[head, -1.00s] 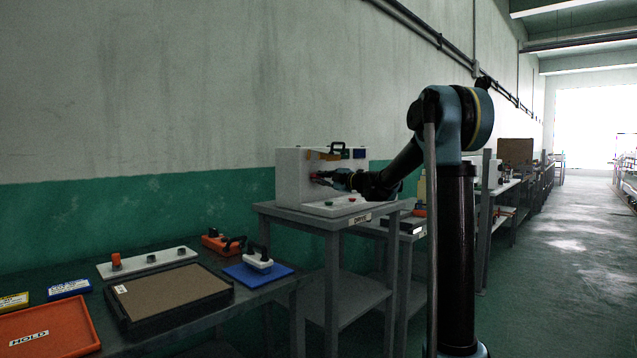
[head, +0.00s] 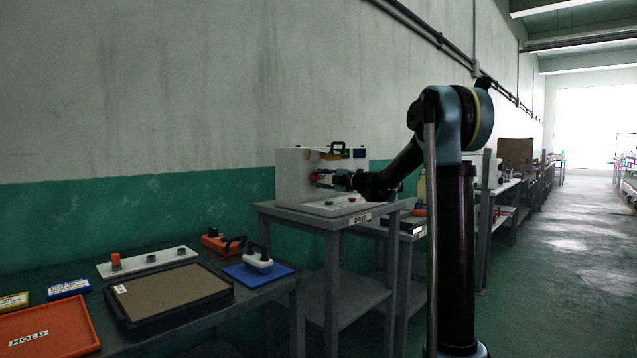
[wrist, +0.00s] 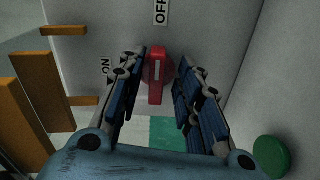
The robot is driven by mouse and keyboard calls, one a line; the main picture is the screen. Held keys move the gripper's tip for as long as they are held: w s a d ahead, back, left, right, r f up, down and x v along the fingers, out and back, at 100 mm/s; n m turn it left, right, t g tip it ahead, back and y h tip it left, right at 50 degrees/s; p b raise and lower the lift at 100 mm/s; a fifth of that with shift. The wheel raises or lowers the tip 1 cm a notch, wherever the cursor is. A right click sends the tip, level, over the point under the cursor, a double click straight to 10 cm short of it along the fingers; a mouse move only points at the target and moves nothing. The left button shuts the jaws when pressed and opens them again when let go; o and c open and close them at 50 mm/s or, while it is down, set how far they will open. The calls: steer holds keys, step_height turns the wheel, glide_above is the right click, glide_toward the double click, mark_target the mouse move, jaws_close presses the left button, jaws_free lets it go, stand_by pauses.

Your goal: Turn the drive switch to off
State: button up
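The drive switch (wrist: 156,78) is a red handle with a white line, on the pale face of a box (head: 292,178). In the wrist view its long axis runs up and down, in line with the OFF label (wrist: 160,12). The ON label (wrist: 106,68) is to its left. My gripper (wrist: 158,84) is open, with one finger on each side of the red handle and visible gaps between. In the head view my gripper (head: 322,179) is at the box face and partly covers the switch.
Orange brackets (wrist: 38,100) stick out left of the switch in the wrist view, and a green round part (wrist: 271,156) is at lower right. The box stands on a grey table (head: 290,212). A nearer bench holds an orange tray (head: 75,322) and a blue mat (head: 240,275).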

steer(key=shift+s+d, duration=0.1)
steer(key=shift+v, duration=3.4)
steer(key=shift+s, duration=0.1)
